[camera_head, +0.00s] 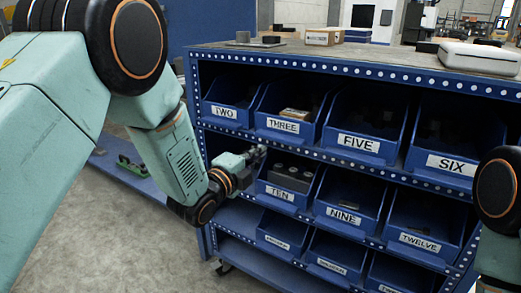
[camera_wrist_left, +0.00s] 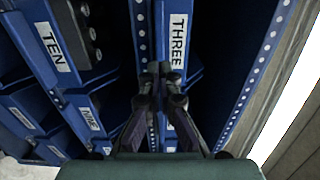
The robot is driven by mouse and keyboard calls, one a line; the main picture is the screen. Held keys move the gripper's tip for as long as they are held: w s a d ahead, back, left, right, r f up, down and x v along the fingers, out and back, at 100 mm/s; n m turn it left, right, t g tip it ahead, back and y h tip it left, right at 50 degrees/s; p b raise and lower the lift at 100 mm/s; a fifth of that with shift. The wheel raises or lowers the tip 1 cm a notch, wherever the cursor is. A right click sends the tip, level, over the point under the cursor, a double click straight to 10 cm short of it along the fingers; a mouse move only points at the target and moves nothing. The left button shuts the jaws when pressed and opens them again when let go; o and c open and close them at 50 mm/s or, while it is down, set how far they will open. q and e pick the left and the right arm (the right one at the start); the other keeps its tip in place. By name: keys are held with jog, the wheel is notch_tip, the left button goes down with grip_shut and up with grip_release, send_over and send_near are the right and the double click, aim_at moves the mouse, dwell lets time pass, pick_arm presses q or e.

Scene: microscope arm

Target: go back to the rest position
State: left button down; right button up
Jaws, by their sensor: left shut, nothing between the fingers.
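My left gripper (camera_head: 257,154) is shut and empty. In the head view it is in front of the blue shelf rack, at the left, just above the bin labelled TEN (camera_head: 280,192) and below the bin labelled THREE (camera_head: 283,125). In the left wrist view the closed fingers of my left gripper (camera_wrist_left: 158,70) point at the rack, beside the THREE label (camera_wrist_left: 178,42). The TEN label (camera_wrist_left: 53,46) is at the upper left there. My right gripper is not in view; only part of my right arm shows at the right edge of the head view.
The blue rack (camera_head: 360,69) holds rows of labelled bins, among them TWO (camera_head: 223,112), FIVE (camera_head: 358,142), SIX (camera_head: 450,163), NINE (camera_head: 343,215) and TWELVE (camera_head: 420,241). A small box (camera_head: 324,37) and a white case (camera_head: 480,57) lie on top.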

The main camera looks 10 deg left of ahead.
pick_arm(q)
jog(key=p+v, duration=0.2)
jog(key=v, duration=0.6)
jog(key=s+a+f+n+g+y+p, duration=0.1)
jog(key=s+a+f+n+g+y, duration=0.1)
jog(key=s+f+n+g, duration=0.4)
jog(key=s+a+f+n+g+y, duration=0.3)
jog(key=s+f+n, duration=0.4)
jog(key=f+n, duration=0.5)
jog(key=s+f+n+g+p, duration=0.1)
jog(key=s+f+g, duration=0.1)
jog(key=s, duration=0.6)
jog(key=s+a+f+n+g+p, duration=0.1)
jog(key=s+f+n+g, duration=0.1)
jog(key=s, duration=0.7)
jog(key=s+f+n+g+y+p, duration=0.1)
jog(key=s+f+g, duration=0.3)
jog(key=s, duration=0.4)
jog(key=shift+s+a+f, duration=0.35)
jog(key=shift+a+f, duration=0.05)
jog(key=shift+f, duration=0.05)
